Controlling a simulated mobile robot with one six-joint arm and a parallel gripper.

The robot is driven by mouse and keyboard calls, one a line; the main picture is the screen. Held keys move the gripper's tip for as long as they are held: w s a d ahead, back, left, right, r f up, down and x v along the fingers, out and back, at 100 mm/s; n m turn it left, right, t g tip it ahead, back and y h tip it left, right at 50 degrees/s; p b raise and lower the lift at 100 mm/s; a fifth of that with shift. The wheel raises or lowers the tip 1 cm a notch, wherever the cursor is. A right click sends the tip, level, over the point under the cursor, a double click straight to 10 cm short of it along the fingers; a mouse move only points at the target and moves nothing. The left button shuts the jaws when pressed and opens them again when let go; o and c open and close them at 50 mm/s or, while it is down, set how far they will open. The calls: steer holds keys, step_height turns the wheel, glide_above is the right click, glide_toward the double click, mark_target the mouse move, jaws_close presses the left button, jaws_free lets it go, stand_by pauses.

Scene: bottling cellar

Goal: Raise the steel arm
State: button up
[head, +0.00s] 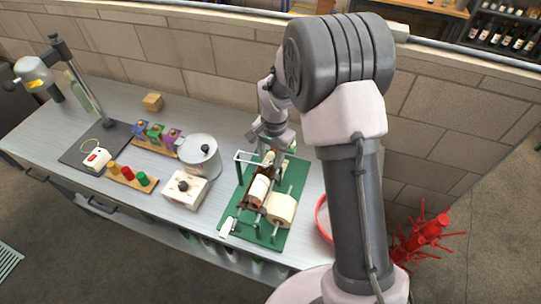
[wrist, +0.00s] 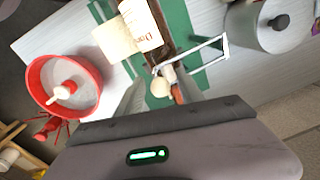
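The steel arm (head: 246,155) is a thin, bright U-shaped frame on a green-based labelling device (head: 233,214). It crosses the neck end of a dark bottle (head: 265,171) lying on the device. In the wrist view the steel arm (wrist: 207,43) runs from beside the bottle's neck out to the right. A cream knob (wrist: 160,88) and a small orange-red piece sit near its inner end. My gripper (head: 275,143) is above this end of the device. In the wrist view its fingers (wrist: 160,98) stand apart either side of the knob; contact cannot be told.
A steel pot (head: 199,157) and a cream box with a black knob (head: 184,189) stand left of the device. A red-rimmed bowl (wrist: 66,88) is on its other side. A stone wall (head: 190,62) runs behind the bench.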

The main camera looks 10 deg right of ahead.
jaws_close()
stand_by(1.2)
